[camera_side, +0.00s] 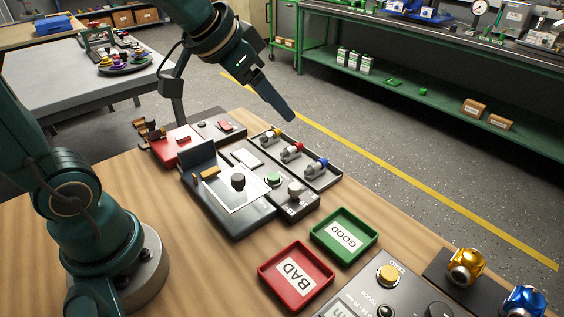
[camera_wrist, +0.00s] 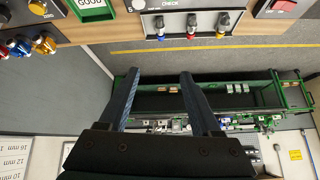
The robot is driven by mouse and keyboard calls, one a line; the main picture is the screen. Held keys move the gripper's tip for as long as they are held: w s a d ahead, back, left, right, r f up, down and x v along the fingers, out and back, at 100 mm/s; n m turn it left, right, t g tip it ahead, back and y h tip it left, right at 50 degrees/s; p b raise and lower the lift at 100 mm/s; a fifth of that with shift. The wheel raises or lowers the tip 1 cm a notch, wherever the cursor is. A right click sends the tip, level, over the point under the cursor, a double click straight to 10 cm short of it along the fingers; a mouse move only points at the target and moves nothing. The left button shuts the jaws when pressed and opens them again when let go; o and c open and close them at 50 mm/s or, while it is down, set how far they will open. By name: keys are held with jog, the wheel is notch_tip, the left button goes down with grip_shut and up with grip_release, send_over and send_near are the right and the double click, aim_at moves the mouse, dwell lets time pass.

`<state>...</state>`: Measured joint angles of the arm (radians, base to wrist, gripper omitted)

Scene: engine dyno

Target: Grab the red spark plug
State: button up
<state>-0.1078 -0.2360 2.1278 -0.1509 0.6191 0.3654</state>
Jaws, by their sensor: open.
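The red spark plug (camera_side: 291,152) lies in a dark tray (camera_side: 322,182), between a yellow spark plug (camera_side: 270,134) and a blue spark plug (camera_side: 316,166). In the wrist view the red spark plug (camera_wrist: 191,27) is at the top edge, again in the middle of the three. My gripper (camera_side: 287,114) is in the air above the tray, near its yellow end. In the wrist view my gripper (camera_wrist: 158,78) shows two dark fingers spread apart with nothing between them. The red plug is beyond the fingertips, apart from them.
A test device with a green button (camera_side: 273,179) stands beside the tray. A green GOOD bin (camera_side: 344,235) and a red BAD bin (camera_side: 296,276) are on the wooden table nearby. The table edge runs close behind the tray, with open floor beyond.

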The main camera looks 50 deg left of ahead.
jog(key=w+a+f+g, duration=0.1)
jog(key=w+a+f, duration=0.35)
jog(key=w, duration=0.25)
jog(key=n, duration=0.1)
send_over(287, 148)
jog(key=s+d, duration=0.1)
jog(key=s, duration=0.1)
notch_tip(287, 148, down, 5)
jog(key=shift+n+g, duration=0.4)
jog(key=shift+g, duration=0.5)
jog(key=f, duration=0.2)
jog(key=a+f, duration=0.1)
jog(key=f, duration=0.1)
jog(key=shift+s, duration=0.1)
jog(key=shift+x, duration=2.5)
grip_shut()
